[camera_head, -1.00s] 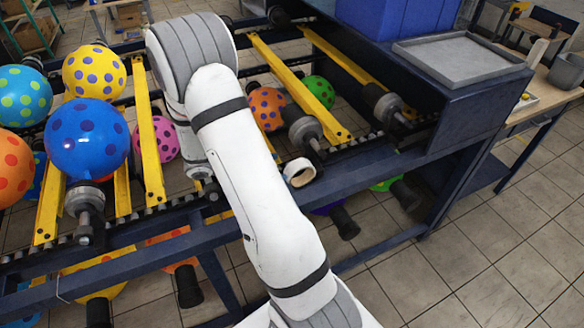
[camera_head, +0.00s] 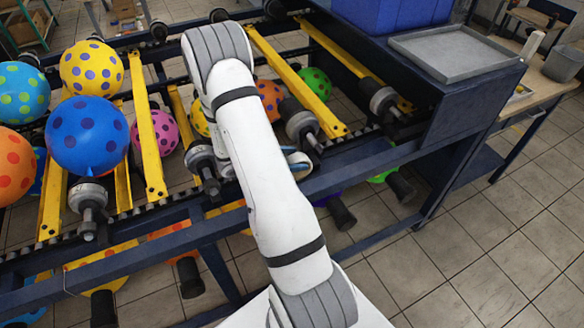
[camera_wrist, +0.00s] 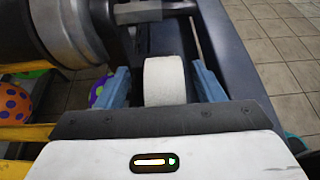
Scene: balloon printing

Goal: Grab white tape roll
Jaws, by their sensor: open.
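The white tape roll (camera_wrist: 165,82) sits on the dark blue frame of the machine. In the wrist view it stands between the two blue fingers of my gripper (camera_wrist: 165,84), with a gap showing on each side. My gripper is open around the roll. In the head view my white arm hides most of the roll (camera_head: 298,160), and a blue finger shows beside it.
Yellow bars (camera_head: 290,78) and spotted balloons (camera_head: 87,136) fill the rack behind. Tiled floor (camera_head: 470,250) is clear at the right.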

